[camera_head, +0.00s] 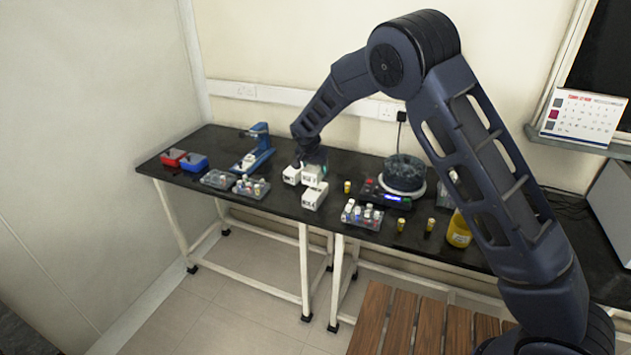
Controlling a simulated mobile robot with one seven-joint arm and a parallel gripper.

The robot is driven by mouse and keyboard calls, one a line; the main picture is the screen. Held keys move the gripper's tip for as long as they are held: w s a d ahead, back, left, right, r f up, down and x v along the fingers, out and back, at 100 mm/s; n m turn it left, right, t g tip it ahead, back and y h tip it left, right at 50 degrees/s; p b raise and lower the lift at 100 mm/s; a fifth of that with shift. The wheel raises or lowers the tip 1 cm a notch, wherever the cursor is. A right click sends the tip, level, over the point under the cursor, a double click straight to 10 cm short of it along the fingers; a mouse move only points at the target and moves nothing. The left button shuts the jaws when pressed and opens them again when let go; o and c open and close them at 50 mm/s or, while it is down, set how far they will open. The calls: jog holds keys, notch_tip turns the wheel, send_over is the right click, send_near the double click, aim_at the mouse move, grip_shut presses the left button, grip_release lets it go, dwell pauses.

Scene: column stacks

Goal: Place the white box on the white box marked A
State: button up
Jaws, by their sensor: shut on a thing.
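Three small white boxes with dark lettering stand close together on the black bench. One white box (291,176) is at the left. Another white box (311,178) is in the middle, directly below my gripper (312,166). A third white box (315,197) is in front, nearer the bench's front edge. The lettering is too small to tell surely which box is marked A. My gripper points down and is shut on the middle white box. Its fingers are partly hidden, and I cannot tell whether that box touches the bench or another box.
Racks with vials (250,187) stand left of the boxes, and another vial rack (362,214) is at the right. A blue device (254,150), red box (173,158) and blue box (194,162) are further left. A round dark apparatus (404,175) stands close on the right.

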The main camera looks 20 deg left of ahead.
aim_at(313, 168)
jog(key=shift+f, duration=2.8)
jog(key=o, duration=1.2)
jog(key=shift+f, duration=0.15)
jog(key=shift+c, duration=0.2)
jog(key=v, duration=1.2)
